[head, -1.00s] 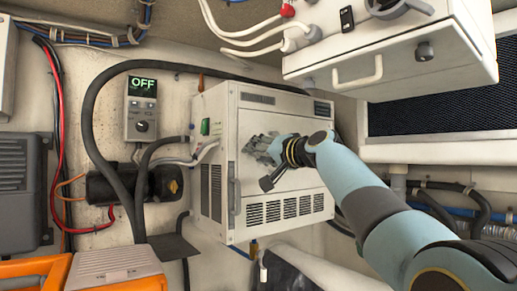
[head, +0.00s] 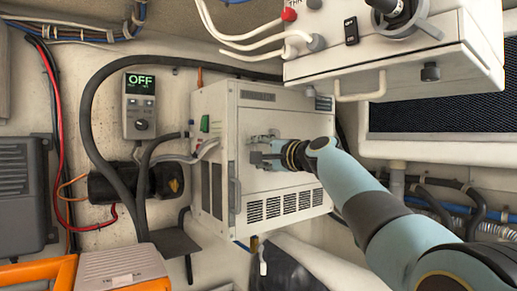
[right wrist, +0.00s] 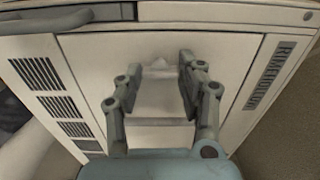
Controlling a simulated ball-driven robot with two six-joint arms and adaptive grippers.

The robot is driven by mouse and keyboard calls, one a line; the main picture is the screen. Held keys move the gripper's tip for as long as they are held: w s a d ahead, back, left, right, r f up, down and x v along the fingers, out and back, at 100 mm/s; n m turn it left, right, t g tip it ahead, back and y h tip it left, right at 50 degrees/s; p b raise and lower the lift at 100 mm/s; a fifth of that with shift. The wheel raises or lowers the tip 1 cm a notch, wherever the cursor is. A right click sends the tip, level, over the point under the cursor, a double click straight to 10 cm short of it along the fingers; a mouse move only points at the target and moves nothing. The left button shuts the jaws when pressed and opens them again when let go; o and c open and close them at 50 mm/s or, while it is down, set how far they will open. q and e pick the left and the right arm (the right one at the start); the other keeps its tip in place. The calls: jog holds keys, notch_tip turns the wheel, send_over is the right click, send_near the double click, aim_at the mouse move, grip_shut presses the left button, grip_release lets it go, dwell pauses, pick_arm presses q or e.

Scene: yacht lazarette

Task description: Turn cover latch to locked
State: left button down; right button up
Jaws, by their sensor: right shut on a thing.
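The white cabinet (head: 283,188) stands in the middle of the head view, its front cover towards me. My right gripper (head: 263,149) reaches in from the right and is at the upper middle of this cover. In the right wrist view its two grey fingers (right wrist: 160,68) stand either side of a small pale piece on the cover panel (right wrist: 85,50), which I take to be the latch. The gripper is shut on it. The fingers hide most of the latch in the head view, so its angle is unclear. My left gripper is not in view.
A grey handle (head: 234,195) runs down the cabinet's left front edge. A controller reading OFF (head: 139,105) is on the wall to the left, with thick black hoses beside it. A white unit (head: 400,65) overhangs at the upper right, close above my right arm.

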jog(key=shift+m, duration=0.3)
jog(key=o, duration=1.2)
jog(key=shift+c, duration=0.2)
jog(key=shift+d, duration=0.1)
jog(key=v, duration=1.2)
